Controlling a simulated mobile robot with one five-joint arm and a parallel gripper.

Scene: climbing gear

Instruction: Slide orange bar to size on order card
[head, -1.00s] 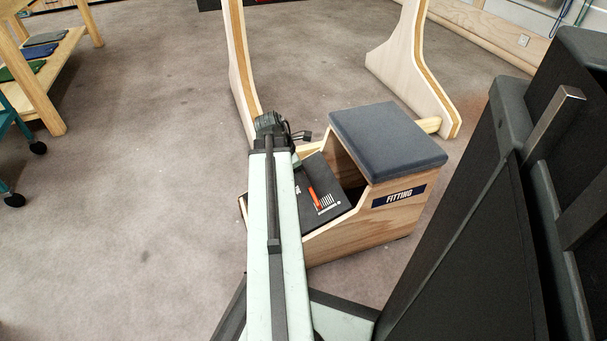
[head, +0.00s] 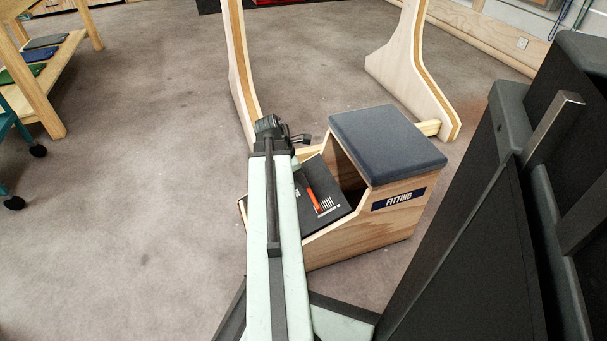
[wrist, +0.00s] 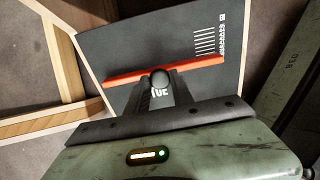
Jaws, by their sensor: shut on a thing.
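The orange bar (wrist: 200,64) lies across a dark sloped board (wrist: 135,35) in the wrist view, slightly tilted. My gripper (wrist: 160,88) is shut on the round dark knob at the bar's middle. White scale lines (wrist: 205,42) are printed on the board beside the bar's right part, with small marks along their ends. White lettering below the bar is partly hidden by my fingers. In the head view the orange bar (head: 312,197) shows right of my arm, which hides part of the board. I cannot make out an order card.
The board sits in a wooden fitting bench (head: 375,230) with a dark padded seat (head: 385,143) and a "FITTING" label. Curved wooden uprights (head: 415,70) stand behind it. A wooden shelf (head: 45,110) is at the left. The floor between is clear.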

